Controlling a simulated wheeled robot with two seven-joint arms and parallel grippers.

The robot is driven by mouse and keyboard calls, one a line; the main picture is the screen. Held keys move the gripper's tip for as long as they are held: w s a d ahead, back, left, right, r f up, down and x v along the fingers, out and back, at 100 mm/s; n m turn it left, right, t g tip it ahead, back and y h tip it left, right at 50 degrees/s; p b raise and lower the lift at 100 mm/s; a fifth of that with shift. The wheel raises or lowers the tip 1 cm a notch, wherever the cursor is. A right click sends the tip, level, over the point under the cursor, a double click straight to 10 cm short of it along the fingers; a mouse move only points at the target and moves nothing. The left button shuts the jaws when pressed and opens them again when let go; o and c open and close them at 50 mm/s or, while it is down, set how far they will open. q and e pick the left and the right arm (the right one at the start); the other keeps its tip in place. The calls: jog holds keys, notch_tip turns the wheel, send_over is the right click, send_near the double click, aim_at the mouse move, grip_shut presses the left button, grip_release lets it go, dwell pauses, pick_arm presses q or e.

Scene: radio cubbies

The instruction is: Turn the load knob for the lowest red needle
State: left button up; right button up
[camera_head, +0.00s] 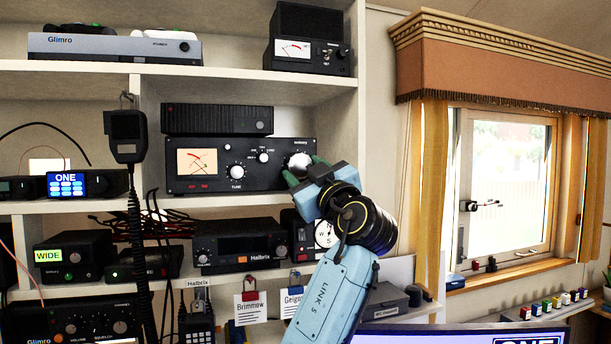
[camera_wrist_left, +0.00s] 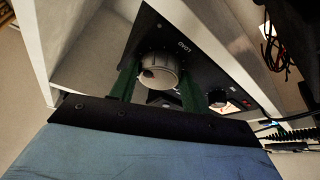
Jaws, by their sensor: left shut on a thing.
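The black tuner (camera_head: 275,181) stands on the middle shelf, with a lit cream meter (camera_head: 197,162) at its left and a TUNE knob (camera_head: 236,171) near its middle. The meter shows red and dark lines crossing, too small to read exactly. The pale load knob (camera_head: 300,160) is at the tuner's right end. My left gripper (camera_head: 302,170) is shut on it. In the left wrist view, the green fingers lie on either side of the load knob (camera_wrist_left: 158,72), beside the LOAD label. The right gripper is out of view.
A black box (camera_head: 217,119) lies on top of the tuner. A hand microphone (camera_head: 127,135) hangs from the shelf post to its left. The Halbrix radio (camera_head: 237,252) is on the shelf below. A window (camera_head: 505,180) is at the right.

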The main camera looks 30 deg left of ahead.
pick_arm(q)
jog(key=o, duration=1)
jog(key=b+v, duration=0.3)
jog(key=v, duration=1)
jog(key=shift+d, duration=0.15)
jog(key=shift+s, duration=0.15)
